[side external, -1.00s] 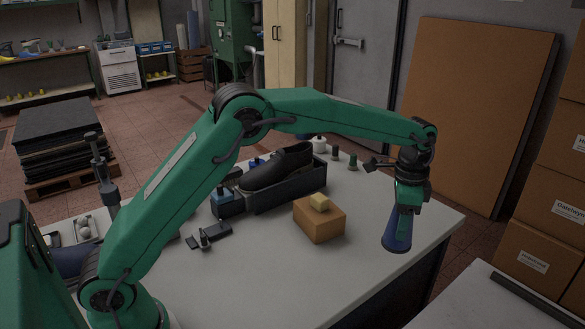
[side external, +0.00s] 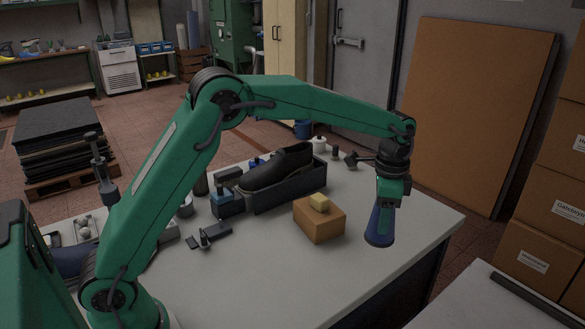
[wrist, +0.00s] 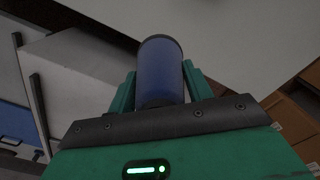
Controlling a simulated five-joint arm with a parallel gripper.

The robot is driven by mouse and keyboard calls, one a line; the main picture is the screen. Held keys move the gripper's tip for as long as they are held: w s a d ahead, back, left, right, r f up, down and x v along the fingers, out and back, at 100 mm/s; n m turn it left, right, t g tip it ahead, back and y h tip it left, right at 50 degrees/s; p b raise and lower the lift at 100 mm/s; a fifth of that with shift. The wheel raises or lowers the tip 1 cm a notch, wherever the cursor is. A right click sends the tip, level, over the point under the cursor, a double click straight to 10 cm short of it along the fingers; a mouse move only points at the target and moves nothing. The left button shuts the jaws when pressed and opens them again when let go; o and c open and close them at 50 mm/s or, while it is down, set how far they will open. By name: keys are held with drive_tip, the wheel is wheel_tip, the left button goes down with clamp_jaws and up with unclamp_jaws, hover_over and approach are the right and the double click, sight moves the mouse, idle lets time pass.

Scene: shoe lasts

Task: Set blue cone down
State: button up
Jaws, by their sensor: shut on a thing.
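The blue cone (side external: 380,225) hangs upright, wide end down, from my gripper (side external: 390,197) at the right side of the white table (side external: 300,282). My gripper is shut on its upper part. In the wrist view the blue cone (wrist: 161,72) sits between the two green fingers of my gripper (wrist: 160,88). The cone's lower rim shows close to the tabletop near its right edge. I cannot tell whether it touches the table.
A dark tray (side external: 290,194) holding a black shoe (side external: 276,168) lies behind. Several small bottles stand at the back. The front of the table is clear.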

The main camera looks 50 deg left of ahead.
drive_tip(key=s+a, duration=0.6)
drive_tip(key=s, duration=0.3)
drive_tip(key=s+a, duration=0.6)
drive_tip(key=s, duration=0.4)
drive_tip(key=shift+a+f+n, duration=0.3)
drive_tip(key=shift+a+n, duration=0.1)
drive_tip(key=shift+s+a, duration=0.1)
drive_tip(key=w+a+f, duration=0.2)
drive_tip(key=a+f, duration=0.5)
drive_tip(key=a, duration=0.4)
drive_tip(key=shift+w+a, duration=0.15)
drive_tip(key=shift+w, duration=0.05)
drive_tip(key=shift+f, duration=2)
drive_tip(key=shift+f, duration=0.1)
